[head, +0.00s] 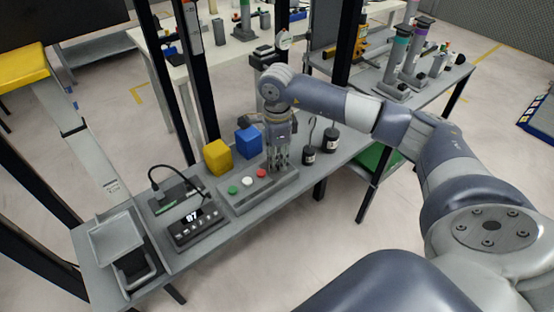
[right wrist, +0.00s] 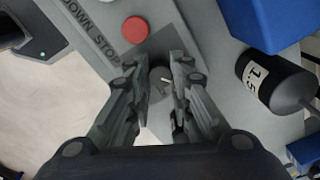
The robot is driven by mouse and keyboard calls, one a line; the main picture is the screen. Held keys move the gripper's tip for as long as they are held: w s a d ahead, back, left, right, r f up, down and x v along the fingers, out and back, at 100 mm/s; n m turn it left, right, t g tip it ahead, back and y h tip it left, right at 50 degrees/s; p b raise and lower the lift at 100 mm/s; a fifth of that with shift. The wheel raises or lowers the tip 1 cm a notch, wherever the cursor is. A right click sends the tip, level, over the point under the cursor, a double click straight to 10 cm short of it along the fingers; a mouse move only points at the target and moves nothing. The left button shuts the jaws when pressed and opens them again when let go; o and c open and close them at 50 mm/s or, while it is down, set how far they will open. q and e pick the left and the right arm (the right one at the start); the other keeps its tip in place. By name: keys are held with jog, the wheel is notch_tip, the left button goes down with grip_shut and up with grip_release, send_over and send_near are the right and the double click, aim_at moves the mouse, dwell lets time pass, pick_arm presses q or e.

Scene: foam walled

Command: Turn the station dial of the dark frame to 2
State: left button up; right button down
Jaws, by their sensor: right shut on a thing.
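The station dial (right wrist: 160,75) is a small dark round knob with a pale pointer mark, in the right wrist view. It sits on a dark plate of the grey control box (head: 232,203), past the red button. My right gripper (head: 278,168) points down over the right end of this box, its fingers (right wrist: 162,95) on both sides of the dial and shut on it. In the head view the gripper hides the dial. I cannot read any dial numbers. The dark frame's posts (head: 198,75) rise behind the bench. My left gripper is not in view.
The box carries green (head: 232,190), white (head: 248,181) and red (head: 261,173) buttons. A yellow block (head: 217,157) and a blue block (head: 248,143) stand behind it. Dark weights (head: 331,141) stand to the right. A display unit (head: 195,227) and a grey tray (head: 116,236) lie left.

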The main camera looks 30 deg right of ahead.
jog(key=shift+m, duration=0.6)
jog(key=c, duration=1.4)
grip_release()
notch_tip(320, 180, up, 12)
jog(key=shift+s+a+r, duration=0.1)
